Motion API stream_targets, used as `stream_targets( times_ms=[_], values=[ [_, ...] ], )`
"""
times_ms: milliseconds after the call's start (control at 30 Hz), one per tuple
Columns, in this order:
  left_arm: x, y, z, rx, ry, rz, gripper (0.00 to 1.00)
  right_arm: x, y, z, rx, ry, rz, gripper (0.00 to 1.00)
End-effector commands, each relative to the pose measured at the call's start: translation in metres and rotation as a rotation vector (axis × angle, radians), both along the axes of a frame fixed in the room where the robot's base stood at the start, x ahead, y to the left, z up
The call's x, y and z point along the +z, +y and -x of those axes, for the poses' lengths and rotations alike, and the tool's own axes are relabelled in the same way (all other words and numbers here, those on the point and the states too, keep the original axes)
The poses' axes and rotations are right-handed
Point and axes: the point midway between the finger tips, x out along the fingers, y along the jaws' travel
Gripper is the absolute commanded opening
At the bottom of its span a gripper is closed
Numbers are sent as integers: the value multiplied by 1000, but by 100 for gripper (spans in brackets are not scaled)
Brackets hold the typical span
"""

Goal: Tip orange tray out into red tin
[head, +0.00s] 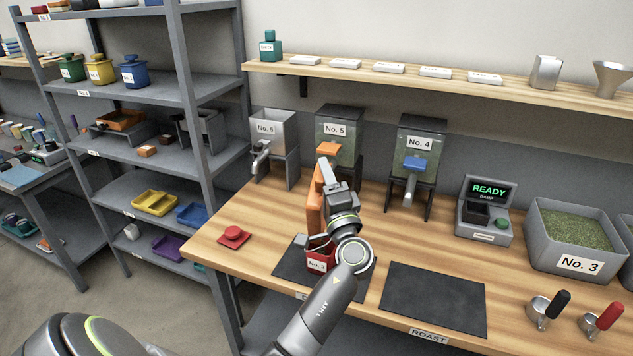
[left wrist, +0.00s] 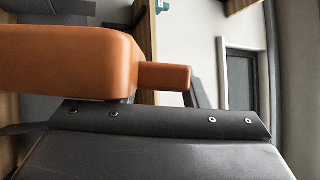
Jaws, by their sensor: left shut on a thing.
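The orange tray (head: 314,212) is held steeply tilted, nearly on end, above the front left of the wooden bench. My left gripper (head: 327,172) is shut on it; the arm partly covers it. The tray's orange side also fills the upper left of the left wrist view (left wrist: 70,62), with a small orange tab sticking out. The red tin (head: 319,263) with a white label stands on a dark mat below the tray's lower end. My arm hides part of the tin, and its inside cannot be made out. My right gripper is not in view.
A red lid (head: 233,237) lies left of the mat (head: 290,262). Hoppers No. 6 (head: 268,128), No. 5 (head: 338,128) and No. 4 (head: 419,142) stand behind. An empty dark mat (head: 433,299), a READY display device (head: 487,208) and bin No. 3 (head: 578,265) are to the right.

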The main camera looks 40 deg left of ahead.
Motion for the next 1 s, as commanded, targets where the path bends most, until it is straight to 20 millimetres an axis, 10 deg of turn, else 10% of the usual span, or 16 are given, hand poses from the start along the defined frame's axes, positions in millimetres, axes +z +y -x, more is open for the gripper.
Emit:
stream_targets(
  times_ms=[1000],
  values=[
    [-21,-64,-27,0,127,-303,13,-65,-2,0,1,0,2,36]
  ],
)
